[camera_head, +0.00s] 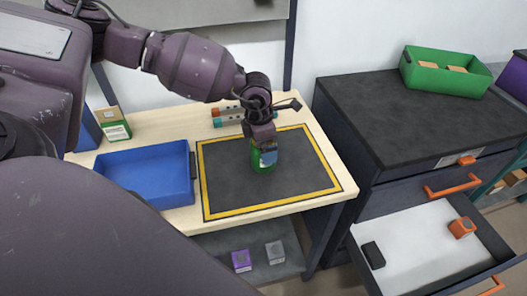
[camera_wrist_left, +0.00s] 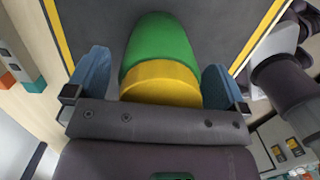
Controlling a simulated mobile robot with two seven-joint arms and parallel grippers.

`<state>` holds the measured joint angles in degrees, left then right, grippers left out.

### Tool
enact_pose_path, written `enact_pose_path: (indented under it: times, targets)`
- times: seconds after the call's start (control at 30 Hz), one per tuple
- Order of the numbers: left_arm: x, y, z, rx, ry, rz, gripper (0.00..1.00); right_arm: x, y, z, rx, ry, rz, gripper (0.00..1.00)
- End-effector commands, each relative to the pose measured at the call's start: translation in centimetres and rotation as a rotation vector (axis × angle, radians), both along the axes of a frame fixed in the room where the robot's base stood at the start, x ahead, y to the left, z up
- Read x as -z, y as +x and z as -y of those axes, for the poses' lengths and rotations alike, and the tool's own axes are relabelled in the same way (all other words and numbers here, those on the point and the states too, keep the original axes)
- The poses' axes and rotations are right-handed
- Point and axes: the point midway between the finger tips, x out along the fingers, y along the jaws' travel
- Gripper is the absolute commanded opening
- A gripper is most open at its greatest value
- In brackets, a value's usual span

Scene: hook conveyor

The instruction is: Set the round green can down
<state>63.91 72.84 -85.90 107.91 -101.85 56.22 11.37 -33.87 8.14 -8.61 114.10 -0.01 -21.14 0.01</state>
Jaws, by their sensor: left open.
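The round green can (camera_head: 259,165) stands on the dark mat with a yellow border (camera_head: 225,190) on the wooden table. In the left wrist view the can (camera_wrist_left: 160,45) shows a yellow band at its near end. My left gripper (camera_head: 266,153) is over the can from above. In the left wrist view its two blue fingers (camera_wrist_left: 155,80) are open on either side of the can, with a gap visible beside it. The head view partly hides the can behind a finger. My right gripper is not in view.
A blue tray (camera_head: 191,178) stands left of the mat, with a green and white box (camera_head: 117,130) behind it. Grey parts with coloured ends (camera_head: 228,114) lie behind the mat. A dark cabinet (camera_head: 420,115) with an open drawer (camera_head: 425,245) stands at right. Bare mat surrounds the can.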

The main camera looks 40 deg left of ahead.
Motion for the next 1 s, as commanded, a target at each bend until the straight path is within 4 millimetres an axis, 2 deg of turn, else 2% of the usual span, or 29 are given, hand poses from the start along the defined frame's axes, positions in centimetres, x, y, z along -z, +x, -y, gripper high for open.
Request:
enact_pose_path:
  times: [0.13,0.5,0.57,0.87,1.0]
  targets:
    - [0.0,0.0,0.0,0.0,0.0,0.0,1.0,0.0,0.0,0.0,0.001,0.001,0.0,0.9]
    - [0.0,0.0,0.0,0.0,0.0,0.0,0.43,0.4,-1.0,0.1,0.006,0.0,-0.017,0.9]
    - [-0.1,0.0,0.0,0.0,0.0,0.0,0.36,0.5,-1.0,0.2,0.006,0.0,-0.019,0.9]
    - [-0.5,0.1,0.0,0.0,-0.001,0.002,0.35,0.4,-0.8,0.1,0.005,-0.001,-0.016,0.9]
    - [-1.9,0.1,0.0,0.0,-0.001,0.006,0.35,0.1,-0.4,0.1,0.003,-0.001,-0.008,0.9]
